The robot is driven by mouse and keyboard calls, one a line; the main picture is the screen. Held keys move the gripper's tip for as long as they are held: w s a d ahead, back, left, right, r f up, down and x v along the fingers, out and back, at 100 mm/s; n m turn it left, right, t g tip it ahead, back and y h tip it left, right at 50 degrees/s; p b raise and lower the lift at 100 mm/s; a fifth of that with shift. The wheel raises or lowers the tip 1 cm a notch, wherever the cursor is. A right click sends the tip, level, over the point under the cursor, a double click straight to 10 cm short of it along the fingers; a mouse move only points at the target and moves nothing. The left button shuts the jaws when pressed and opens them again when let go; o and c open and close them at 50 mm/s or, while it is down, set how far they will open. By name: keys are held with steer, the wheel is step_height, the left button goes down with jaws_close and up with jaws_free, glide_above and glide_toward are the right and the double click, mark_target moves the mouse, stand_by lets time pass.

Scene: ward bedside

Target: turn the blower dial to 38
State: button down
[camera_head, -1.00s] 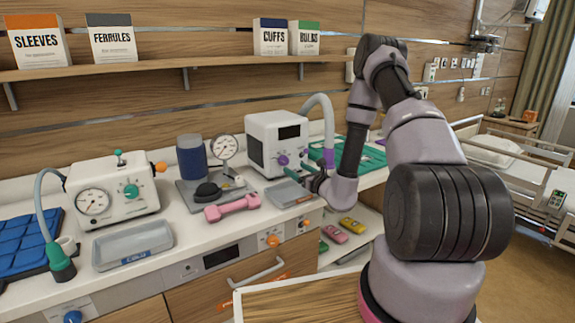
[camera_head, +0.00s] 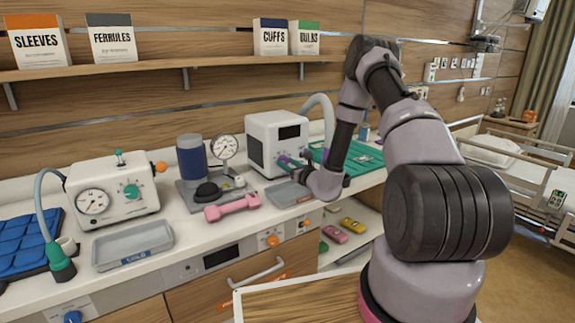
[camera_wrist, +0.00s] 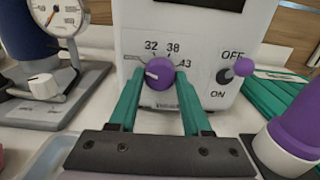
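The blower (camera_head: 262,153) is a white box with a dark display on the counter. Its purple dial (camera_wrist: 160,74) faces me in the wrist view, under the printed marks 32, 38 and 43. A pale pointer mark on the dial points left, below the 32. My gripper (camera_wrist: 160,77) has two green fingers, one on each side of the dial. The fingers are apart, and narrow gaps seem to remain between them and the dial. In the head view my gripper (camera_head: 287,163) is at the blower's front, and the dial is hard to make out there.
A purple-tipped OFF/ON switch (camera_wrist: 241,68) is right of the dial. A purple and white nozzle (camera_wrist: 300,125) stands close on the right. A gauge stand (camera_wrist: 90,78) is on the left. A grey tray (camera_head: 284,197) and a pink dumbbell (camera_head: 232,207) lie in front.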

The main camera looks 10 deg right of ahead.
steer(key=shift+m, duration=0.3)
steer(key=m, duration=0.3)
steer(key=shift+m, duration=0.4)
steer(key=m, duration=1.3)
steer(key=shift+m, duration=0.3)
steer(key=shift+c, duration=1.7)
jaws_free()
